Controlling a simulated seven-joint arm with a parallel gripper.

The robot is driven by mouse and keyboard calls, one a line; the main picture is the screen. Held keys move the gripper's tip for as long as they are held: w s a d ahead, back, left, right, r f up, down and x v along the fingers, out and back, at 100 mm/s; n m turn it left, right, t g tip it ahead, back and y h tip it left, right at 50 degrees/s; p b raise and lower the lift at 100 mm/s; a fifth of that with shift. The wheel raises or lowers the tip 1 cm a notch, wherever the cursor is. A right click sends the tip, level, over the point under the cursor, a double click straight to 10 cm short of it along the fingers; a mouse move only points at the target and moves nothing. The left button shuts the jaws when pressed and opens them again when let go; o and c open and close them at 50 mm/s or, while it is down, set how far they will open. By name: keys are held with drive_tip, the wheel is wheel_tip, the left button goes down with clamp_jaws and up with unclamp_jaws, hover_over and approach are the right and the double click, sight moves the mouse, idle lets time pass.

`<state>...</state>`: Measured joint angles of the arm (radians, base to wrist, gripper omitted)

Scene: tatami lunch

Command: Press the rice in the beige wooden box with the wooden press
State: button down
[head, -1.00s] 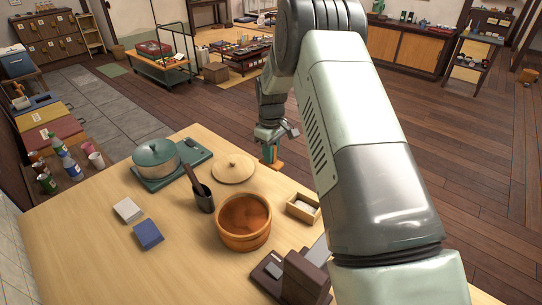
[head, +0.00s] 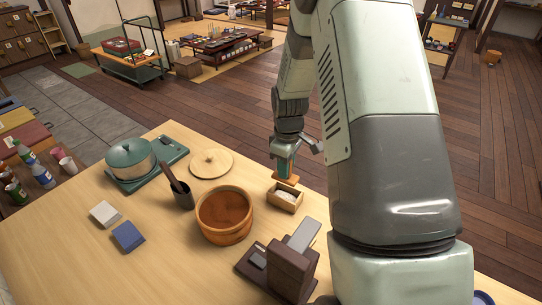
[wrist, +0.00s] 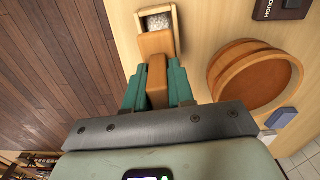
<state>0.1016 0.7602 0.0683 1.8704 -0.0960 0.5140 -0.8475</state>
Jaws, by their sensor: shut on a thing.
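The beige wooden box (head: 284,204) stands near the table's far edge, with white rice (head: 286,195) inside. The box also shows at the top of the wrist view (wrist: 177,20), with its rice (wrist: 158,21) partly covered. My gripper (head: 284,168) is shut on the wooden press (head: 287,180), an orange-brown block with a handle. In the wrist view the press (wrist: 155,43) sits between the teal fingers of my gripper (wrist: 157,78), and its head overlaps one end of the box. In the head view it hangs just above the box's far side. I cannot tell whether they touch.
A dark brown stand (head: 290,272) is in front. A green pot (head: 130,160) is farther left. Floor lies beyond the table edge.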

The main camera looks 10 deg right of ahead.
drive_tip(key=shift+s+d, duration=0.1)
drive_tip(key=shift+s, duration=0.1)
drive_tip(key=shift+f, duration=1.9)
drive_tip(key=shift+s+f, duration=0.1)
drive_tip(key=shift+f, duration=1.85)
idle(2.4)
drive_tip(key=shift+r, duration=0.1)
drive_tip(key=shift+r, duration=3.75)
